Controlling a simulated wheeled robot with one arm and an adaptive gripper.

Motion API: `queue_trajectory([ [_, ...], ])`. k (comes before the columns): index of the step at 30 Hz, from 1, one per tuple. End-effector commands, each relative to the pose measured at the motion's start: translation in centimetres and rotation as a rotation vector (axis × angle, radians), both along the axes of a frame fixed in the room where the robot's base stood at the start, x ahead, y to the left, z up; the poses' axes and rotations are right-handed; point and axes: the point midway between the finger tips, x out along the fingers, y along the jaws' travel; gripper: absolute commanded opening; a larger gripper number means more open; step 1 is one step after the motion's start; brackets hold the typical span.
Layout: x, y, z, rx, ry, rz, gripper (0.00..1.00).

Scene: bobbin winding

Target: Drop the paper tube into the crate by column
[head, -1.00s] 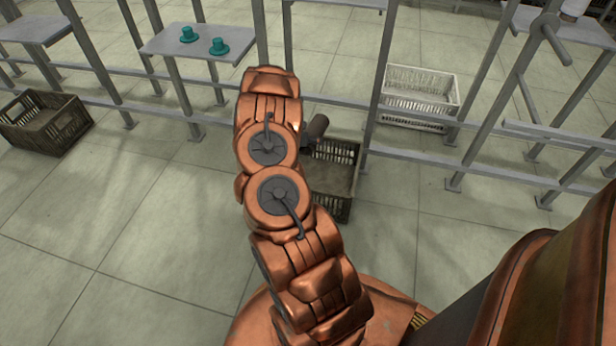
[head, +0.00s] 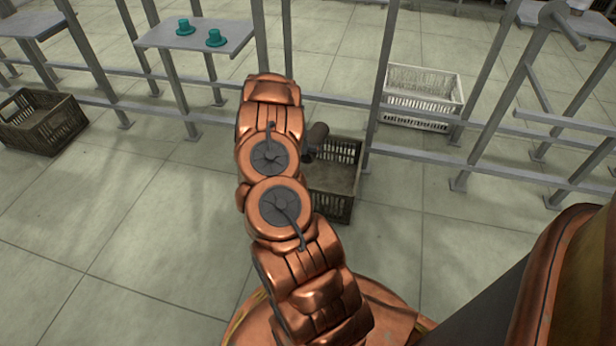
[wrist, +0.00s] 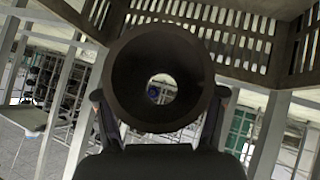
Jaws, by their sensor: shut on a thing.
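The paper tube is a dark brown hollow cylinder. In the wrist view the tube (wrist: 125,82) faces me end-on, and I see through its bore. My gripper (wrist: 161,97) is shut on the tube, with a finger on each side. In the head view the tube (head: 318,134) sticks out to the right of my copper arm, over the back left part of a dark slatted crate (head: 338,208). The crate stands on the floor beside a grey post (head: 379,85).
Another dark crate (head: 42,125) stands at the far left, and a white crate (head: 422,98) behind the grey rails (head: 440,160). Two teal flanged pieces lie on a grey shelf (head: 205,42).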

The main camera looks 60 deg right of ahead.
Motion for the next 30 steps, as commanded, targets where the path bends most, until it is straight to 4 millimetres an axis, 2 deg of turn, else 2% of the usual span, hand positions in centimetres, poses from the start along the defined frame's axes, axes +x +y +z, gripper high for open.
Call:
queue_trajectory([
  [1,0.0,0.0,0.0,0.000,0.000,0.000,0.33],
  [2,0.0,0.0,0.0,0.000,0.000,0.000,0.71],
  [10,0.0,0.0,0.0,0.000,0.000,0.000,0.98],
  [23,0.1,0.3,0.3,0.000,-0.001,0.001,0.98],
  [30,0.4,2.1,2.0,0.001,-0.005,0.002,0.98],
])
